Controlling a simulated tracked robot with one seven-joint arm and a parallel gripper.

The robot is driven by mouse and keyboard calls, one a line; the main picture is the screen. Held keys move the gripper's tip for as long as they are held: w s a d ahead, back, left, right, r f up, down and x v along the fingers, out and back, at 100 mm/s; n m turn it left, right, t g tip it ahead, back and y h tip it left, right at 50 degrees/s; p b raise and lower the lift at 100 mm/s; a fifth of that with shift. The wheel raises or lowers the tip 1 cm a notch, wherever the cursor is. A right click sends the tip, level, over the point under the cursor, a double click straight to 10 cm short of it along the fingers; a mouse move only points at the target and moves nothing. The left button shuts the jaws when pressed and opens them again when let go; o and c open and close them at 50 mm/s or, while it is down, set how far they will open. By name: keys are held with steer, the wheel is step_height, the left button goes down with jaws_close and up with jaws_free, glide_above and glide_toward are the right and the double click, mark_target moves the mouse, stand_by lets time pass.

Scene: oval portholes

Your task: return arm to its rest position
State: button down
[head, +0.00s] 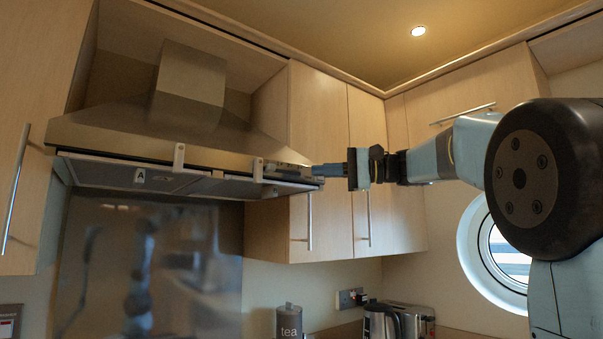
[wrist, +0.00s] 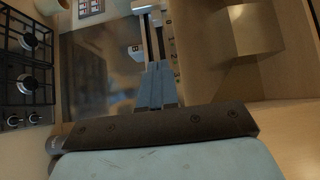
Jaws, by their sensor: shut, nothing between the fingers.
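My arm reaches in from the right in the head view, stretched out to the left. My gripper (head: 318,170) is at its end, close to the right front corner of the cooker hood (head: 130,125). In the wrist view my gripper (wrist: 151,14) has its two fingers side by side, shut and with nothing visible between them. From these views I cannot tell whether the fingertips touch the hood. A panel marked A (head: 125,174) and two pale upright tabs show along the hood's underside and front edge.
Tall cupboards (head: 320,130) with bar handles stand right behind my gripper. A gas hob (wrist: 25,70) shows in the wrist view. A tea canister (head: 289,322), a kettle (head: 381,322) and a toaster (head: 412,320) stand below. A round porthole (head: 492,258) is at the right.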

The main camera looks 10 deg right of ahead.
steer(key=shift+v, duration=2.55)
steer(key=shift+f, duration=0.1)
steer(key=s+a+f+h, duration=0.1)
steer(key=s+f+h, duration=0.25)
steer(key=f, duration=0.35)
steer(key=s+a+f+m+h, duration=0.15)
steer(key=s+f, duration=0.25)
steer(key=f, duration=0.4)
steer(key=s+f+h, duration=0.3)
steer(key=f, duration=0.4)
steer(key=s+d+f+n+h, duration=0.2)
steer(key=s+f, duration=0.4)
steer(key=f, duration=0.4)
steer(key=s+d+f+n+t+h, duration=0.1)
steer(key=s+d+f+h, duration=0.4)
steer(key=f, duration=0.6)
steer(key=shift+s+n+h, duration=0.75)
steer(key=shift+s+h, duration=0.45)
